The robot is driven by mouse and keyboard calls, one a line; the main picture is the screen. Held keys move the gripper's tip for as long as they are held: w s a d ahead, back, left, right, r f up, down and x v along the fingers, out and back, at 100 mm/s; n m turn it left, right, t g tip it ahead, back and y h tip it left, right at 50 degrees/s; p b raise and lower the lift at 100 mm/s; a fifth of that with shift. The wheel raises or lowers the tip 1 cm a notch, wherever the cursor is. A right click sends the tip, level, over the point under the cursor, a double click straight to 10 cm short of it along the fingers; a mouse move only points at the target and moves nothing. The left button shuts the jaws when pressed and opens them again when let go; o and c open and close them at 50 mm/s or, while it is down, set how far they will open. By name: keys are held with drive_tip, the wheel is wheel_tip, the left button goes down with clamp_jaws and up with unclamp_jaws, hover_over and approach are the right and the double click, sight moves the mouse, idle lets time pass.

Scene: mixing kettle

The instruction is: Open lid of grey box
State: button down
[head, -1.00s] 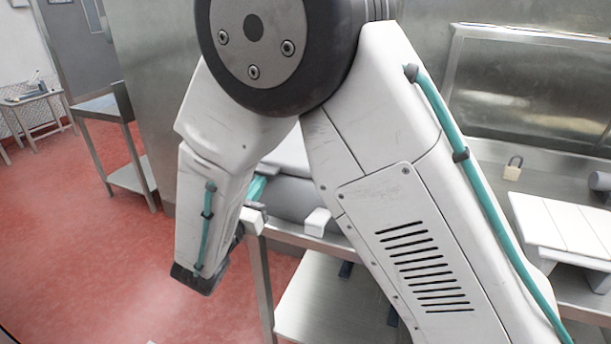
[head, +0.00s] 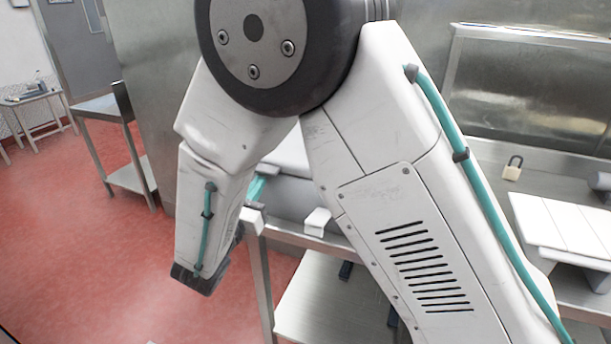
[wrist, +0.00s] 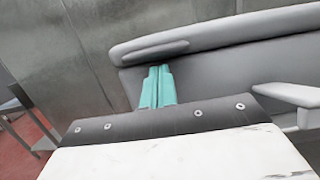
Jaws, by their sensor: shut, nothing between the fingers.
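The grey box (head: 294,197) stands on the metal table and is largely hidden behind my arm in the head view. A light panel (head: 288,152), perhaps its lid, shows above it. In the wrist view the box body (wrist: 240,70) fills the right side, with the rounded lid rim (wrist: 225,33) along its top. The lid looks closed. A white handle-like piece (wrist: 290,97) sticks out of the front. My gripper (wrist: 158,84) has its teal fingers together and empty, just below the rim's left part. Contact cannot be told. The teal also shows in the head view (head: 256,187).
A padlock (head: 513,167) and a white slatted stand (head: 560,232) are on the metal table at right. A lower shelf (head: 325,300) is under the table. A metal side table (head: 105,107) stands at left. Red floor (head: 90,240) is open at left.

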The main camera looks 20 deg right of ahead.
idle(0.3)
wheel_tip(320, 180, up, 7)
drive_tip(key=shift+w+d+r, duration=0.2)
drive_tip(key=shift+w+d, duration=0.1)
drive_tip(key=shift+w, duration=0.1)
idle(0.3)
drive_tip(key=w+d+r, duration=0.2)
drive_tip(key=w+r, duration=0.1)
drive_tip(key=r, duration=0.5)
drive_tip(key=shift+w+d+r, duration=0.15)
drive_tip(key=shift+d, duration=0.1)
idle(0.5)
drive_tip(key=w+d+r, duration=0.4)
drive_tip(key=w+r, duration=0.1)
drive_tip(key=w, duration=0.1)
drive_tip(key=shift+d+r, duration=0.15)
drive_tip(key=shift+d, duration=0.2)
idle(0.4)
